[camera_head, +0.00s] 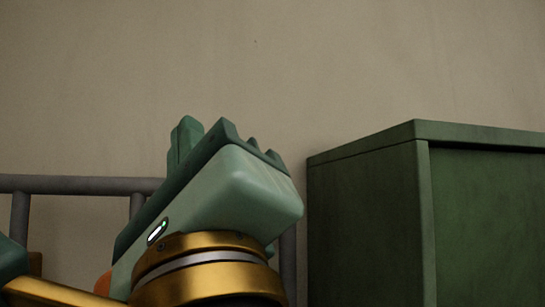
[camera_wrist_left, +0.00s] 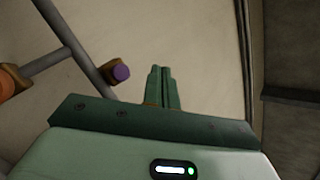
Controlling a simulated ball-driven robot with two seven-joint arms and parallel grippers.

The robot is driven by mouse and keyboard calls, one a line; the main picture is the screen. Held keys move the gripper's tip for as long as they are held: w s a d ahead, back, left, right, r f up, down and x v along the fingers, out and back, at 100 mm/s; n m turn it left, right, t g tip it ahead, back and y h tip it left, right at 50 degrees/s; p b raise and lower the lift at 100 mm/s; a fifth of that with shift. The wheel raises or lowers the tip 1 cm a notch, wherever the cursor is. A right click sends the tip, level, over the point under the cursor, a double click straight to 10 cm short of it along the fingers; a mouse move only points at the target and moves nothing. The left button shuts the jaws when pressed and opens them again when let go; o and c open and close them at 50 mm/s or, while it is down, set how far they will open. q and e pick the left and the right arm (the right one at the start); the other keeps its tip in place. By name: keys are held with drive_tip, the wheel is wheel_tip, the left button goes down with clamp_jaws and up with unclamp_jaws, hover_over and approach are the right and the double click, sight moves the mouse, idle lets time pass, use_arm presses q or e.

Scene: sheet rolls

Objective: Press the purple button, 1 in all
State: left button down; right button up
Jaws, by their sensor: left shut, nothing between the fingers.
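The purple button (camera_wrist_left: 121,73) shows in the left wrist view as a small round cap on a brownish mount beside a grey bar. It lies to the left of my left gripper's fingertips (camera_wrist_left: 160,69), with a gap between them in the picture. I cannot make out the button in the head view. My left gripper (camera_head: 187,122) is green, with its fingers together and empty, pointing up in the head view. How far the fingertips are from the button in depth is unclear. My right gripper is in neither view.
A grey rail (camera_head: 80,185) stands before the beige wall (camera_head: 270,60); its bars also cross the wrist view (camera_wrist_left: 72,45). An orange round thing (camera_wrist_left: 6,85) sits at that view's left edge. A dark green cabinet (camera_head: 365,220) stands to the right of my gripper.

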use_arm(q)
drive_tip(key=w+a, duration=0.2)
drive_tip(key=w, duration=0.6)
drive_tip(key=shift+w+a+p, duration=0.3)
drive_tip(key=shift+w, duration=0.1)
drive_tip(key=shift+w, duration=0.15)
idle(1.7)
drive_tip(key=shift+w+a, duration=0.15)
drive_tip(key=shift+w, duration=0.1)
drive_tip(key=shift+w+a, duration=0.15)
drive_tip(key=shift+w, duration=0.35)
idle(0.9)
drive_tip(key=shift+s, duration=0.1)
drive_tip(key=shift+s+d, duration=0.3)
drive_tip(key=shift+s, duration=0.45)
drive_tip(key=s, duration=0.2)
drive_tip(key=s+d, duration=0.1)
drive_tip(key=s, duration=0.2)
drive_tip(key=shift+d, duration=0.2)
